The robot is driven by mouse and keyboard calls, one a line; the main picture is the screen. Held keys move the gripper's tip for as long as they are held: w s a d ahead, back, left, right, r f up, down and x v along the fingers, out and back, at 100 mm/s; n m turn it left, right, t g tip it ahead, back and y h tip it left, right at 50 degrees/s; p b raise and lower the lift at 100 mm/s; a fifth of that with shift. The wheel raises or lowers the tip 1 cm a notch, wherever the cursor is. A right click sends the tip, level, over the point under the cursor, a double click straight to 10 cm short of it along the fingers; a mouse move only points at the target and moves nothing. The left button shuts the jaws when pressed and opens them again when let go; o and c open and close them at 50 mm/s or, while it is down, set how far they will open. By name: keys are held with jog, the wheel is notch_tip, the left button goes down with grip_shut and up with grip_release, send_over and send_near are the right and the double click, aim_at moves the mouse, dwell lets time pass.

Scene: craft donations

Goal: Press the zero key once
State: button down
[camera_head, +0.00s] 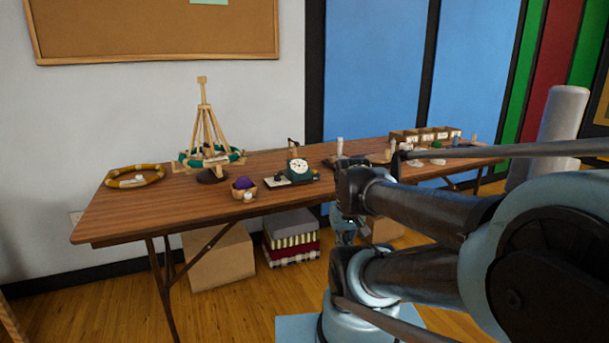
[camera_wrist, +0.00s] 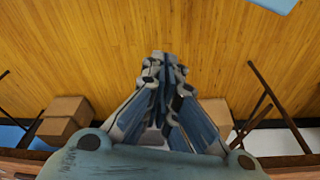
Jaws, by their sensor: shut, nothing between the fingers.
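A small dark green device with a round white dial (camera_head: 298,165) stands on the brown table (camera_head: 150,215), near its middle. It looks like a scale on a pale base. A zero key cannot be made out at this size. My gripper (camera_wrist: 160,58) points over the wooden floor in the wrist view, its fingers together and empty. In the head view the gripper is partly hidden by my arm, in front of the table and apart from the device.
A purple ball of yarn in a basket (camera_head: 244,188) stands left of the device. A wooden stand (camera_head: 204,125) and a ring (camera_head: 135,176) are farther left. A divided wooden box (camera_head: 425,134) is at right. Boxes (camera_head: 218,255) and folded cloths (camera_head: 291,237) are under the table.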

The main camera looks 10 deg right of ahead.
notch_tip(320, 180, up, 16)
jog(key=m+t+h, duration=0.1)
jog(key=m+t, duration=0.6)
jog(key=m, duration=0.3)
send_over(314, 171)
jog(key=d, duration=0.1)
jog(key=shift+w+d, duration=0.1)
jog(key=shift+w, duration=0.3)
jog(key=shift+f, duration=0.1)
jog(key=shift+f, duration=4.3)
